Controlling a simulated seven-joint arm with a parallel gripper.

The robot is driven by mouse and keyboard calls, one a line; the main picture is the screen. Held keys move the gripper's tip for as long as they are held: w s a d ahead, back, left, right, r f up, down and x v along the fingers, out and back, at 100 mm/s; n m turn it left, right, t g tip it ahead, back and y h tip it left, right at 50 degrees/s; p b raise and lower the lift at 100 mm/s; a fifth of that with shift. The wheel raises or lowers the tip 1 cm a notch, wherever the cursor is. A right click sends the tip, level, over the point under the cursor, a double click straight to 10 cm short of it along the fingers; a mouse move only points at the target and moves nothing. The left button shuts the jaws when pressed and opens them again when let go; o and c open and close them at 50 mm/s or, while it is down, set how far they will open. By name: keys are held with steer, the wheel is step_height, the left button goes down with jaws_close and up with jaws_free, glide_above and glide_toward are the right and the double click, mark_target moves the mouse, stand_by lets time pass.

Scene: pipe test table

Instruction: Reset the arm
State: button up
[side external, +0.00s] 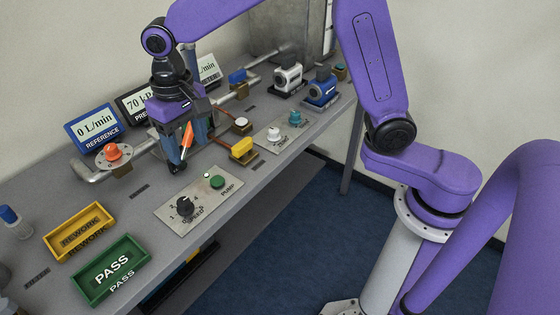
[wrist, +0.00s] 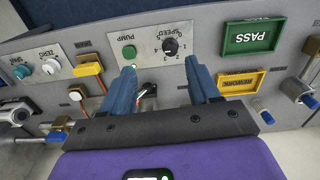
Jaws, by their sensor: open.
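My gripper (side external: 188,152) hangs over the pipe line behind the pump panel, its dark blue fingers pointing down and apart. An orange lever-like piece (side external: 187,136) shows between the fingers in the side view; I cannot tell whether they touch it. In the wrist view my gripper (wrist: 162,70) has a wide gap between its fingers, with the pump panel (wrist: 150,47) beyond the tips. A small, partly hidden orange and white part (wrist: 148,90) lies between the fingers.
The table carries a green PASS tray (side external: 110,288), yellow REWORK tray (side external: 58,249), speed knob (side external: 184,206), green pump button (side external: 217,181), yellow handle (side external: 242,148) and red-orange knob (side external: 113,151). Displays, including a blue 0 L/min one (side external: 94,128), stand behind. Blue and white meters (side external: 321,90) sit right.

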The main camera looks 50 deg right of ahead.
steer(key=s+d+n, duration=0.6)
steer(key=s+d, duration=0.3)
steer(key=s, duration=0.4)
steer(key=s+d+f+n, duration=0.1)
steer(key=s+d+n, duration=0.5)
steer(key=s+d, duration=0.3)
steer(key=s, duration=0.4)
steer(key=shift+s+d, duration=0.35)
steer(key=shift+o, duration=0.3)
stand_by(2.2)
